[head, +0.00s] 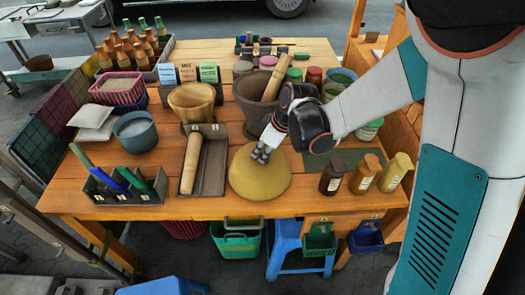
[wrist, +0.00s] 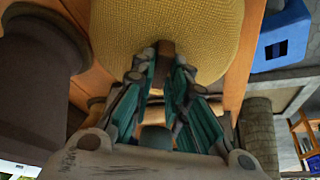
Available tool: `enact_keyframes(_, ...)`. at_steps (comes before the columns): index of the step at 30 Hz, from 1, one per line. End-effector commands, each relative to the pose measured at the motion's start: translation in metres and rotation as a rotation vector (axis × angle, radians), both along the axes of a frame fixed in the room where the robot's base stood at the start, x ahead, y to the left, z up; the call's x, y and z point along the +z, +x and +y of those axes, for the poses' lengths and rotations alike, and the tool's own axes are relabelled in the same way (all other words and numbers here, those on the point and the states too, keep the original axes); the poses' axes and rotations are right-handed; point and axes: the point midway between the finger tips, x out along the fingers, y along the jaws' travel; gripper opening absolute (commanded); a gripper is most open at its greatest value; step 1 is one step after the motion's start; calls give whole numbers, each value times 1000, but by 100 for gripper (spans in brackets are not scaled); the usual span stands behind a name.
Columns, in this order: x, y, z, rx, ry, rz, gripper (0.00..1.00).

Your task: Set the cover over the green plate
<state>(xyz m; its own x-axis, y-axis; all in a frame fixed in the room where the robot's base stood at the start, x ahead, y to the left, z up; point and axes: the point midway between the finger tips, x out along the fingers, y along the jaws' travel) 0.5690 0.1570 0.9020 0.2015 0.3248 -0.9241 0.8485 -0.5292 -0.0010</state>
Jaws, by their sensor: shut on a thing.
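The cover (head: 260,180) is a yellow woven dome at the front middle of the wooden table. My gripper (head: 262,154) comes down on it from the upper right and is shut on its small top knob. In the wrist view the cover (wrist: 150,28) fills the top, with its brown knob (wrist: 166,48) between the fingers of my gripper (wrist: 162,66). I cannot tell whether the cover's rim touches the table. A flat green piece (head: 346,157) shows partly to the right of the cover, behind small bottles. I cannot tell whether it is the green plate.
A grey tray with a rolling pin (head: 190,163) stands close left of the cover. A dark mortar with a pestle (head: 275,77) stands behind it. Several bottles (head: 333,174) stand to its right. The table's front edge (head: 240,211) is close below the cover.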

Motion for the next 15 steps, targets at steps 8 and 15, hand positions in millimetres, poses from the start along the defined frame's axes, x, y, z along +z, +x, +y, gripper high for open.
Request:
enact_keyframes(8, 0, 0, 0, 0, 0, 0, 38)
enact_keyframes(15, 1, 0, 0, 0, 0, 0, 38)
